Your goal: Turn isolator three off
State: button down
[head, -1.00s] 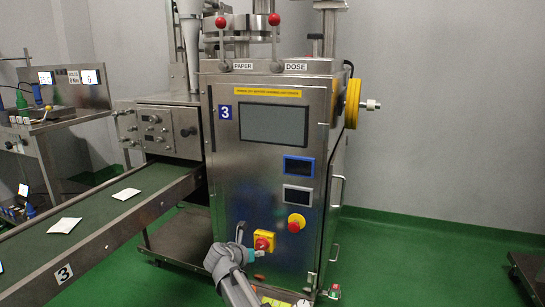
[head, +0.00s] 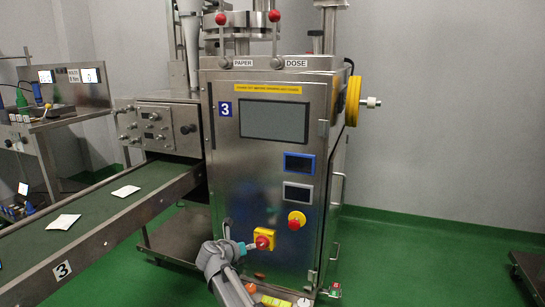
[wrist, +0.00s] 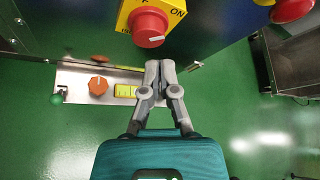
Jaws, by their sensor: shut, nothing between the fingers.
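The isolator on machine 3 is a red rotary knob (head: 262,242) on a yellow square plate (head: 264,231), low on the steel cabinet front. In the wrist view the red knob (wrist: 148,27) is at the top, with a white mark on its face. The yellow plate (wrist: 128,10) reads ON at its right side; the other lettering is cut off or too small to read. My gripper (head: 251,246) is at the knob's lower left in the head view. In the wrist view my gripper (wrist: 160,66) is shut and empty, its tips just below the knob with a small gap showing.
A red emergency-stop button on a yellow base (head: 296,220) is to the right of the isolator. A steel ledge (wrist: 70,78) with an orange knob (wrist: 98,86) and a yellow level lies below. The conveyor (head: 100,205) marked 3 runs at left.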

aim_at(258, 238)
jog(key=shift+w+d, duration=0.3)
jog(key=shift+w, duration=0.6)
jog(key=shift+w+d, duration=0.35)
jog(key=shift+w, duration=0.6)
jog(key=shift+w+d, duration=0.3)
jog(key=shift+w, duration=0.6)
jog(key=shift+d+f+b, duration=0.1)
jog(key=shift+f+b, duration=0.35)
jog(key=shift+w+a+f, duration=0.15)
jog(key=shift+a+f, duration=0.1)
jog(key=shift+a, duration=0.4)
jog(key=shift+w+a+f+b, duration=0.1)
jog(key=shift+a+f+b, duration=0.1)
jog(key=shift+f+b, duration=0.3)
jog(key=shift+w+a+r, duration=0.1)
jog(key=shift+a+r, duration=0.05)
jog(key=shift+r, duration=0.1)
jog(key=shift+w+a+r, duration=0.1)
jog(key=shift+a+r, duration=0.05)
jog(key=shift+a, duration=0.15)
dwell(0.4)
